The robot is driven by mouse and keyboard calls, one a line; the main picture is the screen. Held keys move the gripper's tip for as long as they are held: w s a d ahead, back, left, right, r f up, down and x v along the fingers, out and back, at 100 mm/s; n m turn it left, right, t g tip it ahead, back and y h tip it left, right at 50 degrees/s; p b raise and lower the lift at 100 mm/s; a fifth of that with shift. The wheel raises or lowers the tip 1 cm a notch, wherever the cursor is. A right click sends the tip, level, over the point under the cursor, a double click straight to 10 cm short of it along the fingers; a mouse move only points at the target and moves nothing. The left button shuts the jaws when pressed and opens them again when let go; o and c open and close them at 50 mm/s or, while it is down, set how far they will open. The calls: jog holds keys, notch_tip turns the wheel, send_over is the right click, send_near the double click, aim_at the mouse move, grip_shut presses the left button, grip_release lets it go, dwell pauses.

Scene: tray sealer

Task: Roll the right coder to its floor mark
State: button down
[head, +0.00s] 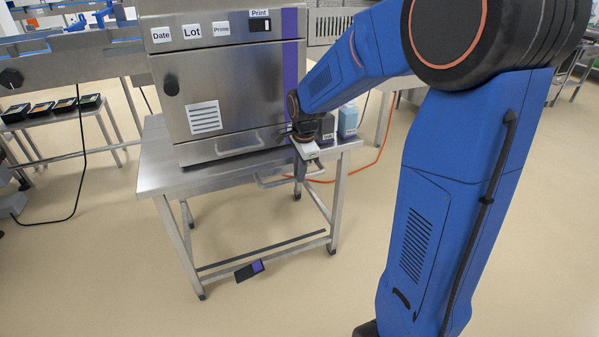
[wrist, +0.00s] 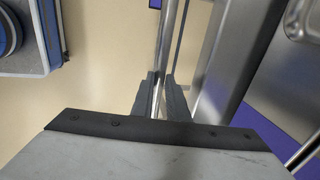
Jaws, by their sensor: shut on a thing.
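The coder (head: 235,90) is a steel box with a purple stripe and labels reading Date, Lot, Prime and Print. It stands on a steel table on casters (head: 160,175). A bar handle (head: 272,184) sticks out from the table's front. My gripper (head: 298,186) is at this handle, near its right end. In the wrist view the two dark fingers (wrist: 161,98) are shut on the bar, one on each side.
A blue bottle (head: 348,121) stands at the table's right end. An orange cable (head: 385,140) runs along the floor behind it. A conveyor frame (head: 75,65) and a low stand with dark trays (head: 50,106) are at the left. The floor in front is clear.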

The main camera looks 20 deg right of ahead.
aim_at(285, 107)
jog(key=w, duration=1.5)
jog(key=shift+w, duration=0.1)
jog(key=shift+w+r, duration=0.1)
jog(key=shift+r, duration=0.05)
jog(key=c, duration=1.7)
grip_release()
jog(key=shift+w, duration=0.1)
jog(key=s+r, duration=0.1)
jog(key=r, duration=0.4)
jog(key=s+r, duration=0.1)
jog(key=r, duration=0.5)
jog(key=s+r, duration=0.1)
jog(key=r, duration=0.5)
jog(key=shift+s, duration=0.25)
jog(key=shift+f, duration=0.1)
